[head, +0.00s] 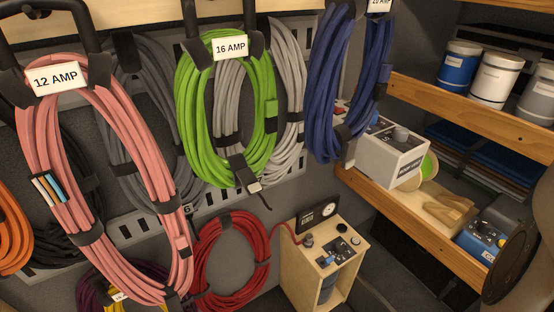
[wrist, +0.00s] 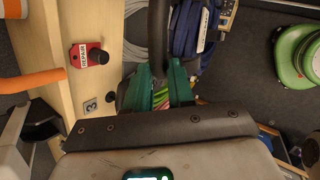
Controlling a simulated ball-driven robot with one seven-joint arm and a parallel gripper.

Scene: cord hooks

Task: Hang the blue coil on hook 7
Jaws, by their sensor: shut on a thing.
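The blue coil (head: 330,90) hangs at the upper right of the head view, its top cut off by the frame edge. A partly cut label reads "20 AMP". A blue coil with a white label (wrist: 185,32) also shows in the wrist view, right of the fingers. My gripper (wrist: 160,88) shows in the wrist view only, its teal fingers closed around a dark upright bar-like thing (wrist: 158,35). I cannot tell whether that bar belongs to the coil or to a hook. No number 7 is legible.
A pink coil (head: 80,150), a green coil (head: 195,120) and grey coils (head: 290,100) hang along the wall. A red coil (head: 235,285) hangs low. Shelves (head: 470,110) with tins and boxes stand right.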

